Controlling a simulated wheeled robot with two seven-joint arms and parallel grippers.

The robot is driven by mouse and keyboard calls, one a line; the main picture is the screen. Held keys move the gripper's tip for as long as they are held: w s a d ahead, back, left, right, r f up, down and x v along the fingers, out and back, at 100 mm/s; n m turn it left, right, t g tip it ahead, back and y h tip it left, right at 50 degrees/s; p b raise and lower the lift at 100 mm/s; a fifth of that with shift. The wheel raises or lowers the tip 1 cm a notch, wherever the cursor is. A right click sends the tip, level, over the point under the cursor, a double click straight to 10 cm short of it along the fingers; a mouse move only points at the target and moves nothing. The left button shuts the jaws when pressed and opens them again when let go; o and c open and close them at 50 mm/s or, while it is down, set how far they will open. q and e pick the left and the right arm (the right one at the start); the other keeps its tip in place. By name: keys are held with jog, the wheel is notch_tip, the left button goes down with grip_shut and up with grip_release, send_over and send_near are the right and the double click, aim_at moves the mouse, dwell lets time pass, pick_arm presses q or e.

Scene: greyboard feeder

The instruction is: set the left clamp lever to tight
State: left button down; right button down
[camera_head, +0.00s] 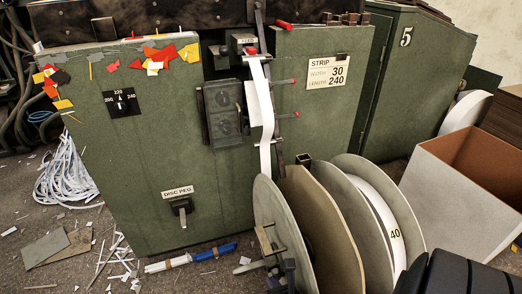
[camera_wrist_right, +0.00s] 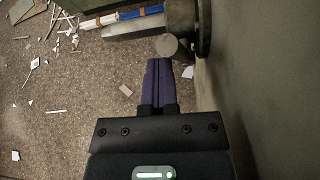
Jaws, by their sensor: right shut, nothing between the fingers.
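A grey bar-like lever (camera_wrist_right: 135,30), which I take to be the left clamp lever, sticks out from a dark hub (camera_wrist_right: 188,25) on the reel's left face. It lies roughly level in the right wrist view. In the head view the lever (camera_head: 254,265) is small, at the left disc. I see no tight marking on it. My right gripper (camera_head: 288,268) is shut and empty beside this hub. In the right wrist view its dark purple fingers (camera_wrist_right: 160,64) end just below the lever's hub; I cannot tell whether they touch. My left gripper is not in view.
The large reel (camera_head: 330,235) stands before the green cabinet (camera_head: 140,150). Blue and white rolls (camera_head: 190,257) lie on the floor to the left. A cardboard box (camera_head: 450,190) stands at the right. Paper scraps litter the floor.

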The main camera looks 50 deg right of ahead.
dwell(0.4)
